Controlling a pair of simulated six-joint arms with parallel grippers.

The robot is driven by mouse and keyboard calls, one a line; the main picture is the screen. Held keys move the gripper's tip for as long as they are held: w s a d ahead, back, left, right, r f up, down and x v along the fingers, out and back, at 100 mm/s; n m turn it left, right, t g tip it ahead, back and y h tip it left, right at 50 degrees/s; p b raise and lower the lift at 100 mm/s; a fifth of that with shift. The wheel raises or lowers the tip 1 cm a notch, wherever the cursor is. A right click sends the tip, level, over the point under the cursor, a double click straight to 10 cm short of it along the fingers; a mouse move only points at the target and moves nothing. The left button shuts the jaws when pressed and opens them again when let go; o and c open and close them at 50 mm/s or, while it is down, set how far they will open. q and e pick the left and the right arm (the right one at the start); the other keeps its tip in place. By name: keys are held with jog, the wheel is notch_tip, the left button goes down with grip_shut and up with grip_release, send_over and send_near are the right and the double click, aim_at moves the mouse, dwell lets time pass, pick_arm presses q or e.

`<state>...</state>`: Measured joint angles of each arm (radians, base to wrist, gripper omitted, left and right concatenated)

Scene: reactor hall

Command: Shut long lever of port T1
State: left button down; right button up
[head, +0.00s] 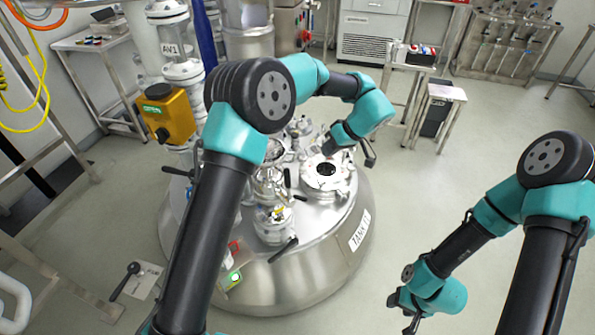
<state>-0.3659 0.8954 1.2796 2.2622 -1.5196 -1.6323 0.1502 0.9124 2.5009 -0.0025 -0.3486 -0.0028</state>
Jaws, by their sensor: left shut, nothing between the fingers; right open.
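The steel tank (315,275) stands in the middle, with several ports and black-handled levers on its lid. One port (275,224) is at the front of the lid, with a long black lever (284,250) below it. Another round port (327,176) with a dark centre is further right. I cannot read which port is T1, nor tell whether its lever is shut.
My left arm crosses the picture and hides part of the lid's left side. A yellow actuator box (167,113) on pipework stands left of the tank. A black-handled lever on a plate (142,281) is at the lower left. The floor (440,165) right of the tank is clear.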

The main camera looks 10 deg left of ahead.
dwell(0.3)
pick_arm(q)
jog(key=s+a+f, duration=0.3)
jog(key=a+f, duration=0.5)
jog(key=a, duration=0.1)
jog(key=shift+f, duration=0.15)
dwell(0.3)
